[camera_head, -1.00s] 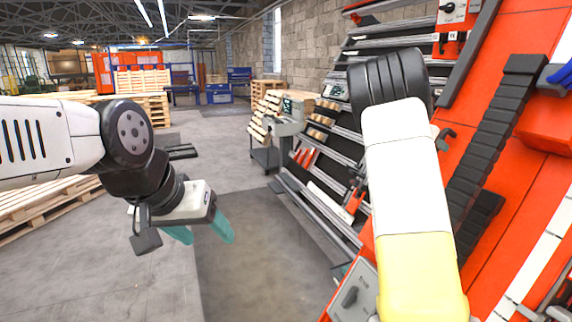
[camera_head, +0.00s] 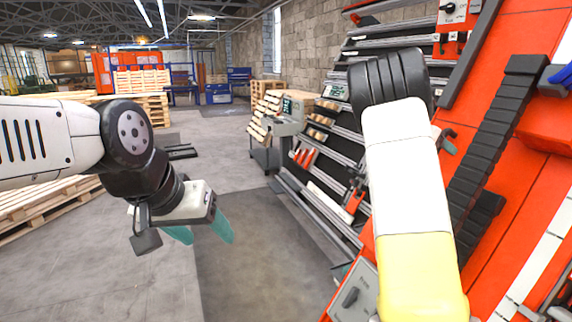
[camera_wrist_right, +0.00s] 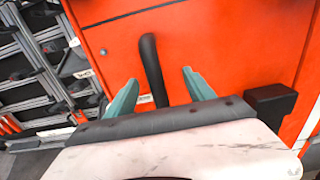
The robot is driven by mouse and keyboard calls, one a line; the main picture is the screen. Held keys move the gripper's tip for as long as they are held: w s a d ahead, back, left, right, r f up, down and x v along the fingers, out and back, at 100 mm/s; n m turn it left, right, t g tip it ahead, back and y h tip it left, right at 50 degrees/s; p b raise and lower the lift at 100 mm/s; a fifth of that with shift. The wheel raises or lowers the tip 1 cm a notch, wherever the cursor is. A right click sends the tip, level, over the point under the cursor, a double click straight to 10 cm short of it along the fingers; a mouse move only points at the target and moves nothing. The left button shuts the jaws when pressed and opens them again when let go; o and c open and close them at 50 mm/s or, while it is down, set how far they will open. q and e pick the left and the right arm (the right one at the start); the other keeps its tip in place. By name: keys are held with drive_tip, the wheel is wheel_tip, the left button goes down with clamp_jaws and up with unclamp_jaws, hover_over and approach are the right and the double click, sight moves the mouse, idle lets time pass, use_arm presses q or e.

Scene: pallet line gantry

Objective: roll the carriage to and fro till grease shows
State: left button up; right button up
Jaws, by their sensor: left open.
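A large red panel (camera_head: 482,236) stands at the right of the head view; I cannot tell which part of it is the carriage. In the right wrist view a black bar handle (camera_wrist_right: 151,66) stands against the red surface (camera_wrist_right: 235,45). My right gripper (camera_wrist_right: 160,75) is open, one teal finger on each side of the handle, with gaps showing. In the head view my right arm hides most of that gripper. My left gripper (camera_head: 203,236) is open and empty above the floor at left. I see no grease.
Sloping grey rails (camera_head: 322,212) run beside the red panel. A grey control box (camera_head: 352,293) with a handle is at the lower middle. A black ribbed cable chain (camera_head: 490,135) runs down the red panel. Wooden pallets (camera_head: 40,212) lie at left. The middle floor is clear.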

drive_tip(key=shift+w, duration=0.15)
idle(0.3)
drive_tip(key=shift+a+r, duration=0.25)
drive_tip(key=shift+a, duration=0.2)
drive_tip(key=v, duration=0.9)
drive_tip(key=shift+s, duration=0.2)
